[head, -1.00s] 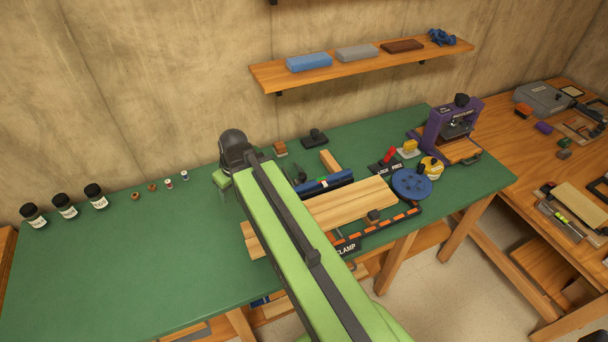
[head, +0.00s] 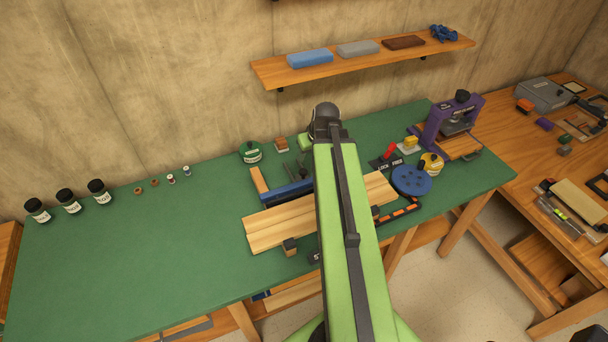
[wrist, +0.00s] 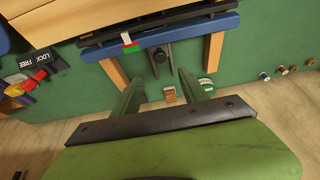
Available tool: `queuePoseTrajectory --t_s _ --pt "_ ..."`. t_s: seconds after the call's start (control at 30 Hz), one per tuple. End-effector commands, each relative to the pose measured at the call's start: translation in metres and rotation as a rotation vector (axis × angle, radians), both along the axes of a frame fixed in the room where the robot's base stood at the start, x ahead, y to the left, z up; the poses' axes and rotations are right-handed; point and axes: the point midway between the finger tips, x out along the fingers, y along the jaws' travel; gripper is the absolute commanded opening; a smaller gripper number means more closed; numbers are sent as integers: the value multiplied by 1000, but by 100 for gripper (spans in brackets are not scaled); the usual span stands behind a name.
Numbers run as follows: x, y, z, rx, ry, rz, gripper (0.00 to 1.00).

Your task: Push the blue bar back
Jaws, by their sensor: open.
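The blue bar (head: 287,193) lies along the far side of the pale boards (head: 270,230) on the green bench; my arm hides its right part in the head view. In the wrist view the blue bar (wrist: 205,31) crosses the upper part, with a black strip along it and a small red, white and green marker (wrist: 130,41). My gripper (wrist: 160,88) is open and empty, on the wall side of the bar and apart from it. A dark screw-like fitting (wrist: 158,58) stands at the bar's wall side, between bar and fingers. The fingertips are hidden in the head view.
Wooden strips (head: 260,180) run wallward from the bar. A LOCK/FREE plate (head: 381,164) with a red lever (head: 390,151), a blue disc (head: 411,181) and a purple press (head: 453,124) stand right. A green-labelled jar (head: 251,153) stands behind. The left bench is largely clear.

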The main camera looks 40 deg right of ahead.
Motion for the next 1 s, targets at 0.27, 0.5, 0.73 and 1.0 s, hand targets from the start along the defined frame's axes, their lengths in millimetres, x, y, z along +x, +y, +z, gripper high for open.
queuePoseTrajectory --t_s 0.27,0.5,0.73,1.0 --pt "25 -6 -71 0 0 1 51" --pt "45 -10 -118 0 0 1 51" --pt "52 -11 -130 0 0 1 51" --pt "52 -11 -128 0 0 1 41"
